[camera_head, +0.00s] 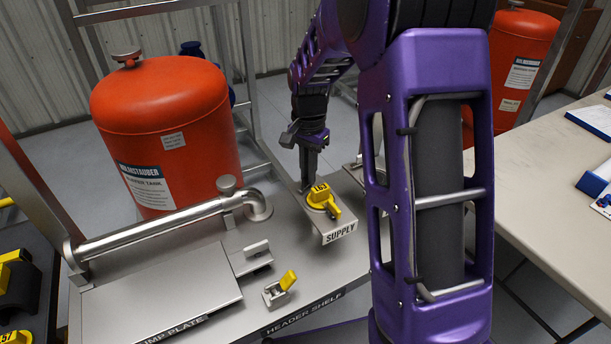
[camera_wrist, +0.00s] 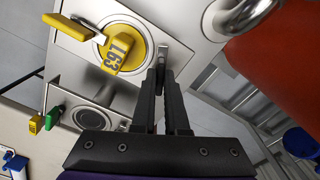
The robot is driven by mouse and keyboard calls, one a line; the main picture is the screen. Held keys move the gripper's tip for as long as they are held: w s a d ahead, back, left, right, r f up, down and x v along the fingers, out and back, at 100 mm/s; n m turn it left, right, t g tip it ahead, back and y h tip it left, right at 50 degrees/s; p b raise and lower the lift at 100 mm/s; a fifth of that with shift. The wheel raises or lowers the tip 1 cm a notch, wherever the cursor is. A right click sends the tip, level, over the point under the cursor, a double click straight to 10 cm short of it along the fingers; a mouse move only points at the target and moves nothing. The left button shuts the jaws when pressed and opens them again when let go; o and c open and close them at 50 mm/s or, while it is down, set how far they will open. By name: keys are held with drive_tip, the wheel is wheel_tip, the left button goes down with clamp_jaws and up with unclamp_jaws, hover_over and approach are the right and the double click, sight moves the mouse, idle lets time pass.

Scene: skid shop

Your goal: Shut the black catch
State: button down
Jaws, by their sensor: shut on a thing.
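No other clearly black catch shows. A metal latch with a yellow lever (camera_head: 287,281) stands on the header shelf, apart from my gripper.
A red tank (camera_head: 170,110) stands behind a bent steel pipe (camera_head: 160,232) on the header shelf (camera_head: 300,312). A flat metal plate (camera_head: 165,295) lies at the front left. A pale table (camera_head: 540,185) is at the right. Steel uprights stand behind the shelf.

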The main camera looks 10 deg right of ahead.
drive_tip(key=shift+n, duration=0.8)
drive_tip(key=n+p, duration=0.1)
drive_tip(key=n, duration=0.2)
drive_tip(key=shift+n, duration=1)
drive_tip(key=shift+n+p, duration=0.35)
drive_tip(key=shift+n, duration=0.55)
